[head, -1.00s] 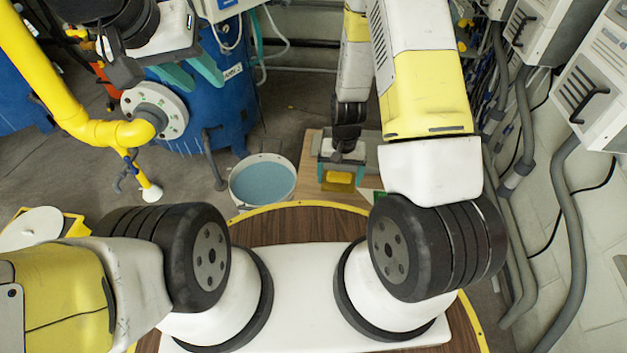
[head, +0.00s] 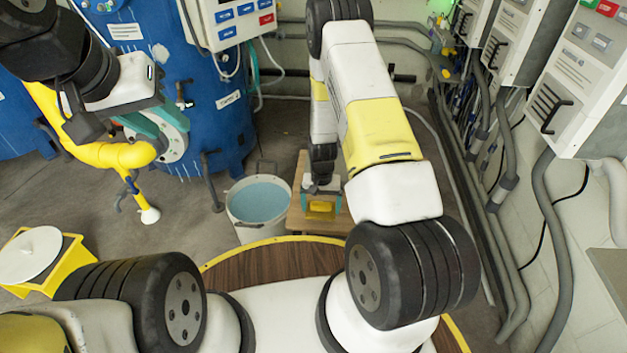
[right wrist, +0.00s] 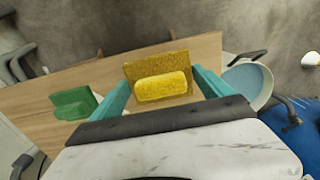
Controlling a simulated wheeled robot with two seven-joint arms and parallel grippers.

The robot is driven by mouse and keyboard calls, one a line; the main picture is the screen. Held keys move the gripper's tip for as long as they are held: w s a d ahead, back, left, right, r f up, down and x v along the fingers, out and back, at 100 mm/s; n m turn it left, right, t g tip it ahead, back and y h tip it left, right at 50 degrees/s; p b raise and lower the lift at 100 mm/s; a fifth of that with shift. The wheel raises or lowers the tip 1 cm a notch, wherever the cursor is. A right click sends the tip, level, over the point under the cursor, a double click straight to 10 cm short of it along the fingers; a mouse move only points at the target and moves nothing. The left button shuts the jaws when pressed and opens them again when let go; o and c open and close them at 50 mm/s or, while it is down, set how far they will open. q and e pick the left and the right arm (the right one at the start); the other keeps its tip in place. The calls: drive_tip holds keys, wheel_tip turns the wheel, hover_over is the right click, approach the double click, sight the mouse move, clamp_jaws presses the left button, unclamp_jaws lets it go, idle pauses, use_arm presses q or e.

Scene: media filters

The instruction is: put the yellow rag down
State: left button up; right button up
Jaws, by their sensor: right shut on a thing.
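The yellow rag (right wrist: 160,86) is a bright yellow pad with a flat, darker yellow piece behind it in the right wrist view. It sits between the two teal fingers of my right gripper (right wrist: 165,88), which is shut on it. In the head view the yellow rag (head: 320,208) shows small below my right gripper (head: 322,203), over the wooden table (head: 336,224). I cannot tell whether the rag touches the tabletop. My left gripper (head: 155,124) is open and empty, in front of the blue tank, with its teal fingers apart.
A green rag (right wrist: 75,103) lies on the table to the left in the right wrist view. A bucket of blue water (head: 258,203) stands left of the table. A yellow bin with a white lid (head: 38,262) is at far left. Grey pipes and cabinets line the right wall.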

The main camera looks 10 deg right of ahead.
sight(322, 205)
drive_tip(key=w, duration=0.1)
drive_tip(key=w+d, duration=0.1)
drive_tip(key=w, duration=0.1)
drive_tip(key=shift+w+f, duration=0.1)
drive_tip(key=shift+f, duration=0.1)
drive_tip(key=shift+d+f, duration=0.1)
drive_tip(key=shift+f, duration=1.65)
drive_tip(key=shift+f, duration=0.1)
drive_tip(key=o, duration=1.8)
